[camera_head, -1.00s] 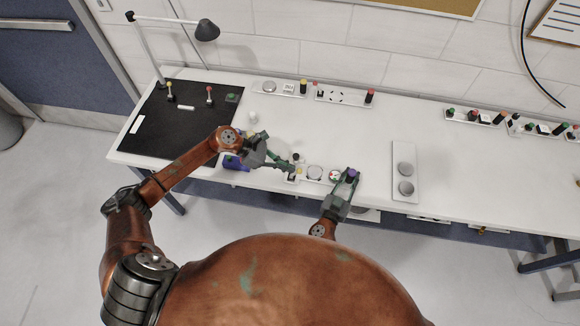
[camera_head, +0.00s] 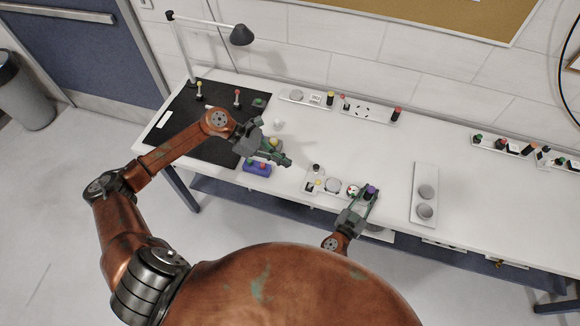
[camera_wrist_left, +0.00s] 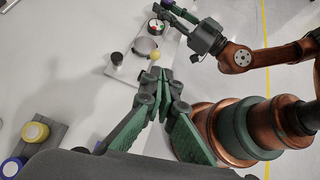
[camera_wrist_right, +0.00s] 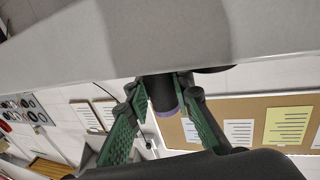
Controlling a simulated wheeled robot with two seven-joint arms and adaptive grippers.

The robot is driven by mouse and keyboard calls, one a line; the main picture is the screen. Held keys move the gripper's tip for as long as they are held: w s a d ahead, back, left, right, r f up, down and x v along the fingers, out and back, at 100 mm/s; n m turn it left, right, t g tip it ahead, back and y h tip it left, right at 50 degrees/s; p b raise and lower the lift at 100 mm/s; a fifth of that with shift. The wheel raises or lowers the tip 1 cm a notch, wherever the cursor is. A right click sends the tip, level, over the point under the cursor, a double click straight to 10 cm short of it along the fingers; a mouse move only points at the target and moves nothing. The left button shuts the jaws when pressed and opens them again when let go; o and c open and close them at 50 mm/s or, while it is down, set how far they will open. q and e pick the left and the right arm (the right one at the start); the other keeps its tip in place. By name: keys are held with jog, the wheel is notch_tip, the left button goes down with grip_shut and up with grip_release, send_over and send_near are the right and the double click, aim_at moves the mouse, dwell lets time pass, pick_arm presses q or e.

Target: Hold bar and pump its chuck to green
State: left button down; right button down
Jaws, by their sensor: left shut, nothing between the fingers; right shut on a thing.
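A pale bar (camera_head: 311,187) lies near the table's front edge. It carries a black knob (camera_head: 316,168), a yellow button (camera_head: 318,182), a grey disc (camera_head: 333,185) and a round red, white and green dial (camera_head: 352,190). The dial also shows in the left wrist view (camera_wrist_left: 156,27); its needle is too small to read. My right gripper (camera_head: 368,194) is shut on the dark, purple-ringed post (camera_wrist_right: 162,95) at the bar's right end. My left gripper (camera_head: 289,163) is shut and empty, left of the black knob and apart from it. Its fingertips also show in the left wrist view (camera_wrist_left: 157,75).
A black mat (camera_head: 190,135) covers the table's left end under a lamp (camera_head: 240,35). A plate with two grey discs (camera_head: 425,170) lies to the right. Other strips line the back.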

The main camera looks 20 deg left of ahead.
pick_arm(q)
jog(key=shift+s+a+r, duration=0.1)
jog(key=shift+r, duration=0.2)
